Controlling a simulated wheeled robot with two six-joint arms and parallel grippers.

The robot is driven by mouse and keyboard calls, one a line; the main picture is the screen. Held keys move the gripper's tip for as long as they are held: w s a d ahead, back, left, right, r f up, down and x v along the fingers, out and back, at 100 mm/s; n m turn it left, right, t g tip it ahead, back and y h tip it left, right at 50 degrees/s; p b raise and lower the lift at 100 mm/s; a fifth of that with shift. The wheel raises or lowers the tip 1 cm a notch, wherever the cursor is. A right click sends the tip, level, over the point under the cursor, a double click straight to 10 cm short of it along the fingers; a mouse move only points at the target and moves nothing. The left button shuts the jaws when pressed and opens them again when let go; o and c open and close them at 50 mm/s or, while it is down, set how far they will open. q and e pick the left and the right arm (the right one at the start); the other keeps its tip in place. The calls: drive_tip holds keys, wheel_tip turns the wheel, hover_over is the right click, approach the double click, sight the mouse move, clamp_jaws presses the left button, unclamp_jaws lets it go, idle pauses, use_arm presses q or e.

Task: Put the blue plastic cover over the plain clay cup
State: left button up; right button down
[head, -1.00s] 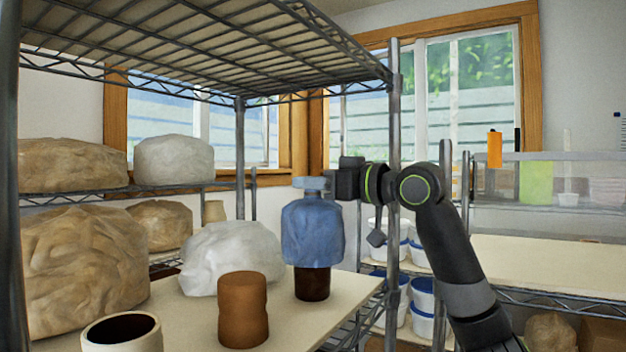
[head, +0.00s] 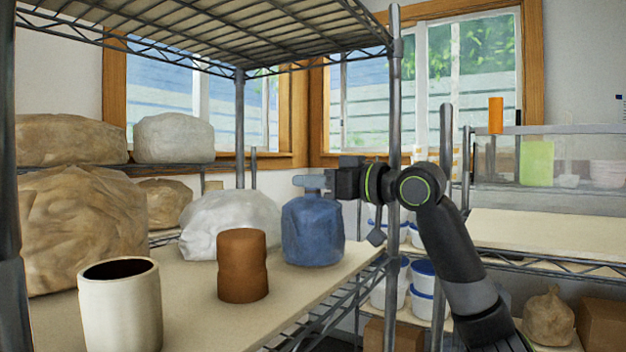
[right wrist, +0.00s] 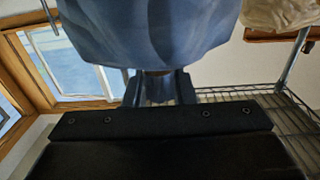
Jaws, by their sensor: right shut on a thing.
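The blue plastic cover (head: 313,232) stands upright at the right end of the shelf board, its lower edge at the board. The dark brown cup seen there earlier is now hidden, apparently inside the cover. My right gripper (head: 314,183) is shut on the cover's top. In the right wrist view, the cover (right wrist: 150,30) fills the top, above the gripper fingers (right wrist: 160,86). A brown clay cup (head: 242,266) with a slight waist stands uncovered to the left of the cover. A cream cup (head: 121,310) with a dark inside stands at front left. My left gripper is not in view.
A white wrapped lump (head: 232,222) sits behind the brown cup, close to the cover. A large tan wrapped lump (head: 85,230) is at left. A metal post (head: 394,120) stands by my right arm. Lidded tubs (head: 423,275) are on a lower shelf.

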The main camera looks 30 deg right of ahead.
drive_tip(key=shift+f, duration=0.35)
idle(0.3)
drive_tip(key=c, duration=1.1)
unclamp_jaws()
drive_tip(key=shift+s+d+f+b, duration=0.1)
drive_tip(key=shift+s+d+b, duration=0.15)
drive_tip(key=shift+s+b, duration=0.25)
drive_tip(key=b+v, duration=0.9)
drive_tip(key=v, duration=0.7)
drive_tip(key=shift+s+d+r, duration=0.15)
drive_tip(key=shift+r, duration=0.05)
